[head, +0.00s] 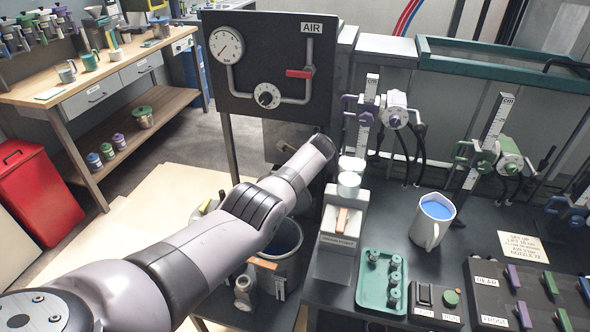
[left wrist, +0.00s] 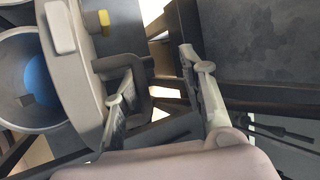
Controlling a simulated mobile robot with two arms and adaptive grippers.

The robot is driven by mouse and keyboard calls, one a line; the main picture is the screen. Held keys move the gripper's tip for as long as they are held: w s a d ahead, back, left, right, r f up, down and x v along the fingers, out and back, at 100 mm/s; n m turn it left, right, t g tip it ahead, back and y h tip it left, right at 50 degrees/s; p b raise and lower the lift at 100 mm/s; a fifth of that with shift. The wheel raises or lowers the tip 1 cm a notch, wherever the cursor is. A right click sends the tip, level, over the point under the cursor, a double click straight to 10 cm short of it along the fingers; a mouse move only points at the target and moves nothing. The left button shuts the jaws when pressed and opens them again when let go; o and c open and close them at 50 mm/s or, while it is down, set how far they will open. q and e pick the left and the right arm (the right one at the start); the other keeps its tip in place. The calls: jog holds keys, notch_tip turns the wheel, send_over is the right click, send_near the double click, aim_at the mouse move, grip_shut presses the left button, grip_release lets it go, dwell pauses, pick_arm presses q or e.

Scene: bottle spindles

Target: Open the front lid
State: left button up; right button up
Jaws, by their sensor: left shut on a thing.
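In the left wrist view, a grey rounded lid (left wrist: 78,75) with a dark loop handle (left wrist: 140,82) stands on edge beside an open grey vessel (left wrist: 15,105) with blue inside. My left gripper (left wrist: 157,66) is at that handle, one finger by the loop, and is shut on it. An open vessel with dark blue inside (head: 285,237) shows just under the arm. My right gripper is in neither view.
The air panel (head: 270,62) stands behind the arm. Right of it, a dark bench holds a white jug (head: 432,222) of blue liquid, a green tray (head: 382,284) and spindle posts (head: 395,112). A wooden workbench (head: 85,75) and red bin (head: 32,200) are at left.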

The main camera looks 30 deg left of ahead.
pick_arm(q)
jog(key=w+d+r+p, duration=0.1)
jog(key=d+r+p, duration=0.2)
jog(key=r, duration=0.6)
jog(key=w+d+r+p, duration=0.2)
jog(key=d+r+p, duration=0.2)
jog(key=r, duration=0.4)
jog(key=shift+r+p, duration=0.3)
jog(key=shift+r, duration=0.05)
dwell(0.6)
